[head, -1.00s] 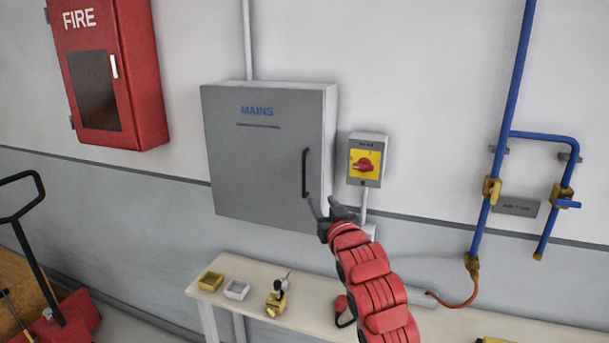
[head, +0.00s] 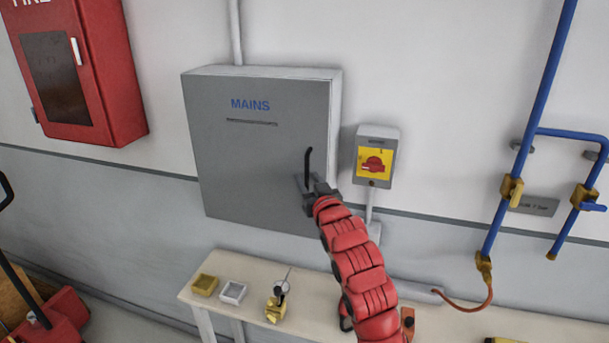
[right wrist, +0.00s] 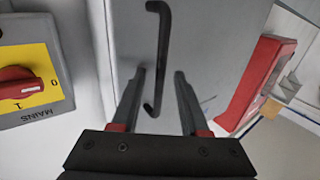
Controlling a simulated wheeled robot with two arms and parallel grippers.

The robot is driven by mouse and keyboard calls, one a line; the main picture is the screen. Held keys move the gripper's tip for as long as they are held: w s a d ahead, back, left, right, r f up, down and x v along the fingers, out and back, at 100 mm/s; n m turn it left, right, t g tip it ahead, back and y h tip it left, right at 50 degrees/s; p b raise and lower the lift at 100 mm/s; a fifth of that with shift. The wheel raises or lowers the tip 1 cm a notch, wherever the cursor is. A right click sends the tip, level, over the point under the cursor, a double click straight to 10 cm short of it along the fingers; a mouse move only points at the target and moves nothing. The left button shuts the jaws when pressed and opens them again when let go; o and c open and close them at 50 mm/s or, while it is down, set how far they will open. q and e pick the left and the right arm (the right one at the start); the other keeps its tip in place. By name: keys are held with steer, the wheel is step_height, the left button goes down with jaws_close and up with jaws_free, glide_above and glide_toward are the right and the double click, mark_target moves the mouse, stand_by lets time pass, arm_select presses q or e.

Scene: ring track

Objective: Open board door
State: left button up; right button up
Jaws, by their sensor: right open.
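The grey board marked MAINS (head: 245,165) hangs on the wall, and its door looks shut. Its black bar handle (head: 308,162) is on the door's right side; my gripper hides the lower part in the head view. My right gripper (head: 305,182) is at the handle, with its red arm coming up from below. In the right wrist view the handle (right wrist: 160,55) shows whole, its lower end between the two open fingers (right wrist: 160,75). I cannot tell whether either finger touches it. My left gripper is not in view.
A red fire cabinet (head: 110,80) hangs at the left, blue pipes (head: 529,100) at the right. A bench (head: 250,265) with small trays stands below.

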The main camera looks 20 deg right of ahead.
steer(key=shift+s+r, duration=0.1)
steer(key=shift+s, duration=0.2)
steer(key=shift+c, duration=0.6)
jaws_close()
stand_by(0.4)
